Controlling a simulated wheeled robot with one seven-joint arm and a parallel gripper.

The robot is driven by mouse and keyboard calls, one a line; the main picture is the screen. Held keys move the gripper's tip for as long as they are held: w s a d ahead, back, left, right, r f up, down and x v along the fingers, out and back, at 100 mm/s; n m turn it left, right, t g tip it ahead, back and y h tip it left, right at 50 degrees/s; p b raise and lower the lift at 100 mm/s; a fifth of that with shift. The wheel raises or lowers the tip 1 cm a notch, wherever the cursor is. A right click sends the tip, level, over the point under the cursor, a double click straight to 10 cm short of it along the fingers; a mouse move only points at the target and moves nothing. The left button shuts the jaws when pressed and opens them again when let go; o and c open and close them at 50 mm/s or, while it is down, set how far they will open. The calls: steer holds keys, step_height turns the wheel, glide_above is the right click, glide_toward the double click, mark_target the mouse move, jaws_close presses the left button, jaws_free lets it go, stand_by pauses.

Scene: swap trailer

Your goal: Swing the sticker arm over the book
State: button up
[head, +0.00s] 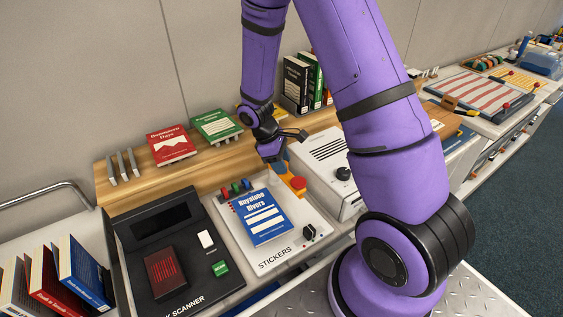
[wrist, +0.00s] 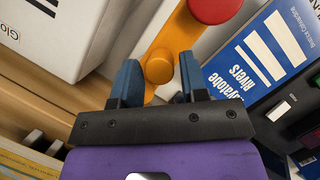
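The blue book (head: 262,218) titled Rivers lies flat on the white sticker station (head: 285,238). The orange sticker arm (head: 284,187) with a red round end (head: 298,182) is at the back right of the book, not over it. In the wrist view the sticker arm (wrist: 182,37) runs up to its red disc (wrist: 215,9), with the blue book (wrist: 262,60) to the right. My gripper (wrist: 157,68) is open, its blue fingertips on either side of the arm's round orange knob (wrist: 158,66). I cannot tell if they touch it. In the head view my gripper (head: 282,164) is partly hidden.
The black scanner (head: 180,250) stands left of the station, and a white machine with a black dial (head: 325,160) stands close on its right. Red (head: 170,145) and green (head: 215,126) books rest on the wooden ledge behind. Small coloured pegs (head: 235,187) stand at the station's back left.

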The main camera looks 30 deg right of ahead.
jaws_close()
steer(key=shift+a, duration=0.1)
steer(key=m, duration=0.1)
steer(key=a+m+y, duration=0.1)
steer(key=m, duration=0.1)
steer(key=a+m+g, duration=0.1)
steer(key=m, duration=0.1)
steer(key=shift+w+y, duration=0.4)
steer(key=shift+w+a+m+y, duration=0.25)
steer(key=shift+m+y, duration=0.1)
steer(key=shift+m, duration=0.65)
steer(key=shift+w+a+m+y, duration=0.3)
steer(key=shift+m+y, duration=0.1)
steer(key=shift+m, duration=0.6)
steer(key=shift+w+a+m+y, duration=0.25)
steer(key=shift+m+y, duration=0.1)
steer(key=shift+m, duration=0.65)
steer(key=shift+o, duration=1.7)
jaws_free()
steer(key=shift+w+r, duration=0.1)
